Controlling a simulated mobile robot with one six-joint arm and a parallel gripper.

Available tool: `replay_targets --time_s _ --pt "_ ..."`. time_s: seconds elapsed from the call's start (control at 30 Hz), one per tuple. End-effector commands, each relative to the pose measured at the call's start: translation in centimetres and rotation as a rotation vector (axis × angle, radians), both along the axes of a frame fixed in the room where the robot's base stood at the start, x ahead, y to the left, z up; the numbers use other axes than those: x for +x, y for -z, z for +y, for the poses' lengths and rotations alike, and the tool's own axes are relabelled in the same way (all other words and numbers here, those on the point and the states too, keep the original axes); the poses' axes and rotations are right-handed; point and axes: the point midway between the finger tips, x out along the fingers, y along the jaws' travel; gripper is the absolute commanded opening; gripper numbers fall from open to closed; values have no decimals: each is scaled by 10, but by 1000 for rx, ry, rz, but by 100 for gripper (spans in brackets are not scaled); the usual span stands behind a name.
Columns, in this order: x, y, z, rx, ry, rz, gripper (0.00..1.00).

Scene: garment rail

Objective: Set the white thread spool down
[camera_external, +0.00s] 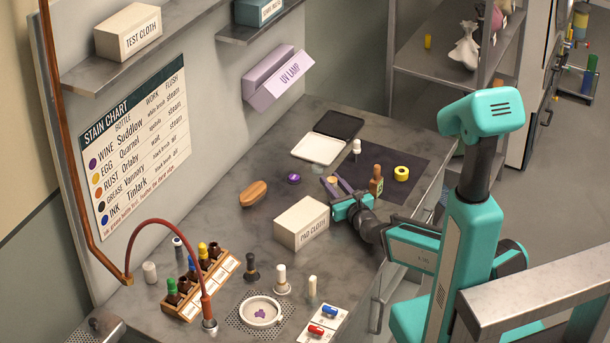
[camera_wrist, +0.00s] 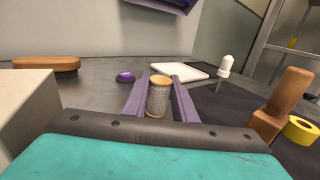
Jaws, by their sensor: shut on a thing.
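The white thread spool (camera_wrist: 158,98), a pale ribbed cylinder with a tan wooden top, is upright between the two purple fingers of my gripper (camera_wrist: 160,95) in the wrist view. The fingers are shut on its sides. In the external view my gripper (camera_external: 335,185) is low over the counter (camera_external: 230,225), near the left edge of the dark mat (camera_external: 418,160), and the spool (camera_external: 333,180) shows only small between the fingers. I cannot tell whether its base touches the surface.
The pad cloth box (camera_external: 300,224) stands close to my gripper. A wooden block (camera_external: 376,184) and yellow roll (camera_external: 401,173) are to the right. A purple disc (camera_external: 293,178), wooden brush (camera_external: 253,193), white tray (camera_external: 317,148) and white bottle (camera_external: 356,147) are nearby.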

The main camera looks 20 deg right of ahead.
Motion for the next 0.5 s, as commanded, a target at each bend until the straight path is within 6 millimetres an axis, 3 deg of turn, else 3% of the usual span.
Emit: replay_targets --time_s 0.07,0.1,0.2,0.5 --pt "0 1 0 0 0 0 3" --pt "0 0 0 0 0 0 31" --pt "0 0 0 0 0 0 46" --pt "0 0 0 0 0 0 46"
